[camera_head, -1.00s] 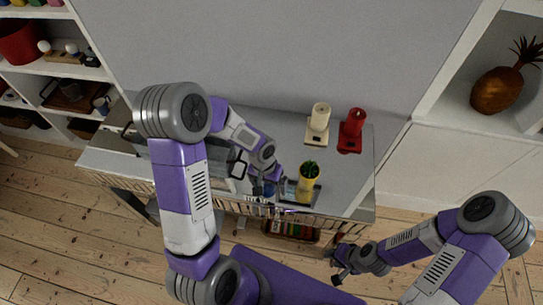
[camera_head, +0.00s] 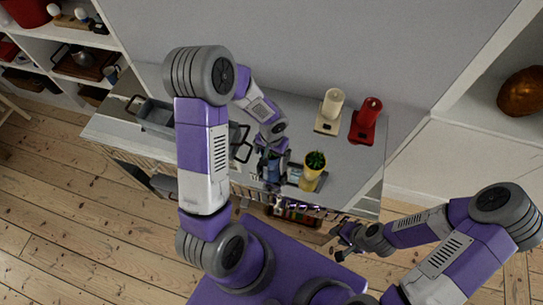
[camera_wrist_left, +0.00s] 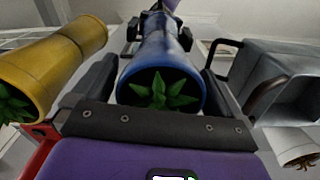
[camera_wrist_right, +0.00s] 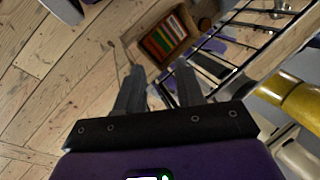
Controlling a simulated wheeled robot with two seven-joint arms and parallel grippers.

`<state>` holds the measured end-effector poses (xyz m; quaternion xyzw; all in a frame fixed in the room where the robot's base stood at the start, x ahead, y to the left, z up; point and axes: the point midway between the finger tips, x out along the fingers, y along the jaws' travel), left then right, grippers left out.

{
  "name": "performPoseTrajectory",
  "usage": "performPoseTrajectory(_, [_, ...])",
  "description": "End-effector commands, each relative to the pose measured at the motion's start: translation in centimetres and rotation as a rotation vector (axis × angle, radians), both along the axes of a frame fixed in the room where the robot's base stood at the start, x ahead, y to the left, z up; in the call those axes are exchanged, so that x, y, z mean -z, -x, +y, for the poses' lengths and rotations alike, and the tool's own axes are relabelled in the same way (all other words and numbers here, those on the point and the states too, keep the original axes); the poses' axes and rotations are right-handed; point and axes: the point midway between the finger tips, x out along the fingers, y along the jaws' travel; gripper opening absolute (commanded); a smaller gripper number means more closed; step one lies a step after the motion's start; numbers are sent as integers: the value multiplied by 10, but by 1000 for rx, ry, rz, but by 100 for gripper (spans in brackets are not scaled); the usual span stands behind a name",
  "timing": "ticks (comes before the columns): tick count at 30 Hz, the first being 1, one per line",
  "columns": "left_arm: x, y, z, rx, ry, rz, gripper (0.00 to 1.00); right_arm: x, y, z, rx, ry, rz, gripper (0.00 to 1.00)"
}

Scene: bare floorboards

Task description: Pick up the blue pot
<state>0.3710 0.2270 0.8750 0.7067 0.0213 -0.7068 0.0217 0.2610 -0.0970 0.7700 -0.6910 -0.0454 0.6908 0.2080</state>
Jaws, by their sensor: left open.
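The blue pot (camera_wrist_left: 163,70) holds a small green plant and shows in the left wrist view between the two fingers of my left gripper (camera_wrist_left: 157,88). The fingers are open, one on each side of the pot; I cannot tell whether they touch it. In the head view the blue pot (camera_head: 270,169) is near the front of the grey tabletop, partly hidden by my left gripper (camera_head: 269,160). My right gripper (camera_head: 341,240) is open and empty in front of the table; its parted fingers also show in the right wrist view (camera_wrist_right: 160,75).
A yellow pot (camera_head: 314,172) with a plant stands just right of the blue pot. A grey metal container (camera_head: 156,116) is at the left. A box of books (camera_wrist_right: 165,40) is below.

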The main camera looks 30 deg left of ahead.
Motion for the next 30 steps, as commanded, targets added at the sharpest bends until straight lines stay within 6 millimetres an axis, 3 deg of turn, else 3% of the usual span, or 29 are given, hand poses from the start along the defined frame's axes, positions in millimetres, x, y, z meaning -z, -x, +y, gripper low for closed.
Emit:
performPoseTrajectory(6, [0, 0, 0, -1, 0, -1, 97, 0, 0, 0, 0, 0, 0, 37])
performPoseTrajectory(19, [-1, -1, 0, 0, 0, -2, 33, 0, 0, 0, 0, 0, 0, 37])
performPoseTrajectory(26, [-3, -1, 0, -1, 0, -3, 32, -1, 0, 0, 0, 0, 0, 37])
performPoseTrajectory(30, [-19, -1, 1, -3, -1, -5, 32, -5, 0, 0, 0, 0, 0, 37])
